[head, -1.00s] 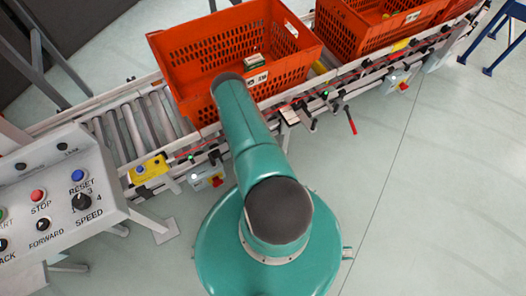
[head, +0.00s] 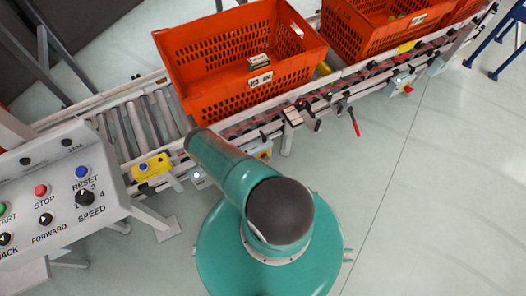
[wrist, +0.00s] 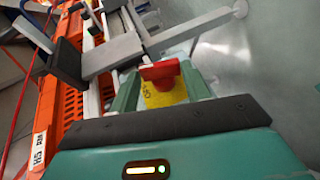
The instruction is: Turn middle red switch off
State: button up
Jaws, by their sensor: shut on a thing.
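A red switch (wrist: 160,72) on a yellow plate (wrist: 165,93) shows in the wrist view. The green fingers of my gripper (wrist: 160,88) stand on either side of it, shut on it. In the head view my teal arm reaches toward the conveyor's near side and hides the gripper and this switch. Part of a grey control box (head: 199,178) with a pale button shows left of the arm. Another switch box (head: 406,84) with a red knob sits further right along the conveyor.
Orange totes (head: 205,108) stand on the roller conveyor (head: 130,130); one tote shows at left in the wrist view (wrist: 72,107). A control panel (head: 60,215) stands at left. A red lever (head: 354,122) hangs from the conveyor's side.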

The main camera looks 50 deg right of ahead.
dwell(0.3)
jog(key=o, duration=1)
jog(key=v, duration=1.3)
jog(key=shift+a, duration=0.4)
jog(key=shift+f, duration=0.2)
